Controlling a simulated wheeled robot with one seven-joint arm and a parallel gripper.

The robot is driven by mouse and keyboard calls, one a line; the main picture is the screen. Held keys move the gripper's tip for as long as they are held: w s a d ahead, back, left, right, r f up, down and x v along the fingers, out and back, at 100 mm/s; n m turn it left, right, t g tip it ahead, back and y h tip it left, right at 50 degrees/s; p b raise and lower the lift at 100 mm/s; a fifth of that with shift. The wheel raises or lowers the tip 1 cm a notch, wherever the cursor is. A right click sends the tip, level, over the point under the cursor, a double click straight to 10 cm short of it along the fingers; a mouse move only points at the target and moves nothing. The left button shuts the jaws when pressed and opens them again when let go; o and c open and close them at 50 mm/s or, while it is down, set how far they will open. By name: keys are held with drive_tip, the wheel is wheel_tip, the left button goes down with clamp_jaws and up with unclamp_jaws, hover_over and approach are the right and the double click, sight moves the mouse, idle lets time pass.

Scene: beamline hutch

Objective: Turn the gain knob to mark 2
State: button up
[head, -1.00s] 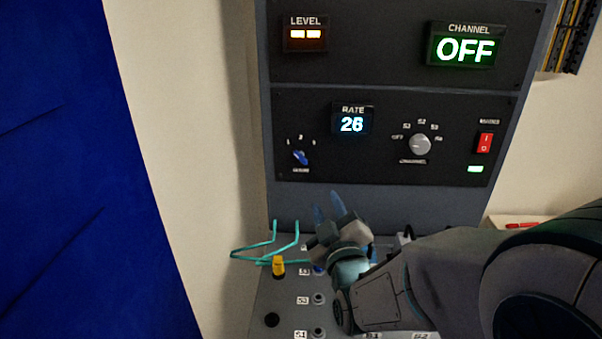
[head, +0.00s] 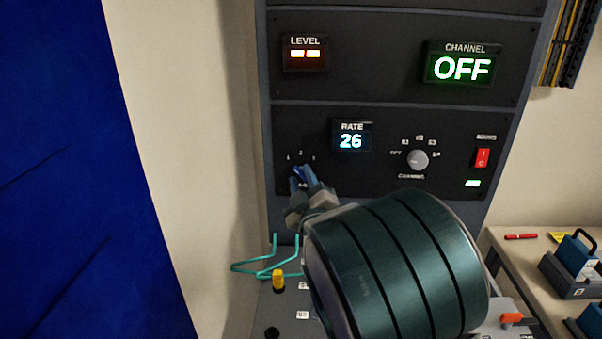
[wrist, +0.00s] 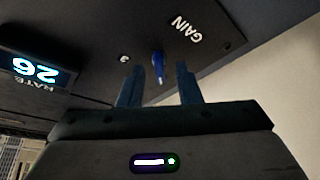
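The blue gain knob (head: 298,171) is on the lower black panel at the left, under the marks 1, 2 and 3. It is partly hidden by my fingers in the head view, so its pointing is hard to read there. In the wrist view the knob (wrist: 158,64) shows beside the GAIN label, between and just beyond my fingertips. My gripper (head: 304,178) is open, with a finger on each side of the knob's line and visible gaps to it in the wrist view (wrist: 161,68).
The rate display (head: 351,141) reads 26. The grey channel knob (head: 418,160) and red switch (head: 482,158) are to the right. A teal wire guard (head: 275,262) and a yellow knob (head: 278,280) are below. A side table (head: 520,255) stands at the right.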

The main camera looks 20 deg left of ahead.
drive_tip(key=shift+w+a+r, duration=0.2)
drive_tip(key=shift+w+a, duration=0.1)
drive_tip(key=shift+w, duration=0.25)
clamp_jaws()
